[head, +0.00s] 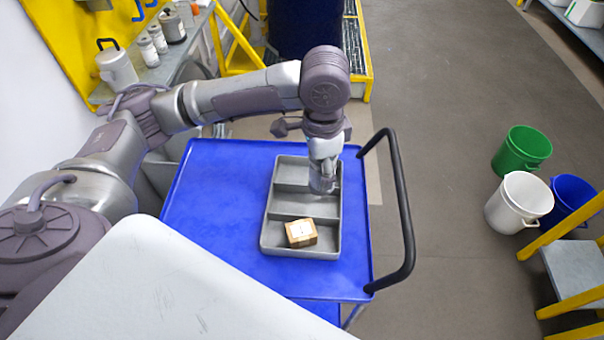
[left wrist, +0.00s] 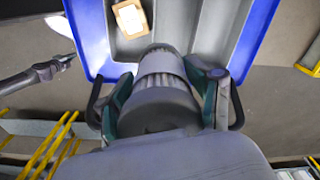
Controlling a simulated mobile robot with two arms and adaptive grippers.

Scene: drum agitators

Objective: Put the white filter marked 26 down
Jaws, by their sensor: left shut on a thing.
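My left gripper (head: 324,158) is above the right side of the grey divided tray (head: 265,235). It is shut on a grey-white cylindrical filter (head: 323,178), which points down over the middle compartment. In the left wrist view the filter (left wrist: 158,72) shows a ribbed pale part and a dark grey end between the fingers of my left gripper (left wrist: 162,100). No number can be read on it. I cannot tell whether it touches the tray floor.
A small tan box (head: 301,232) lies in the tray's near compartment. The tray stands on a blue cart (head: 205,215) with a black handle (head: 404,220) at its right. Green (head: 522,150), white (head: 519,202) and blue (head: 573,203) buckets stand on the floor at right.

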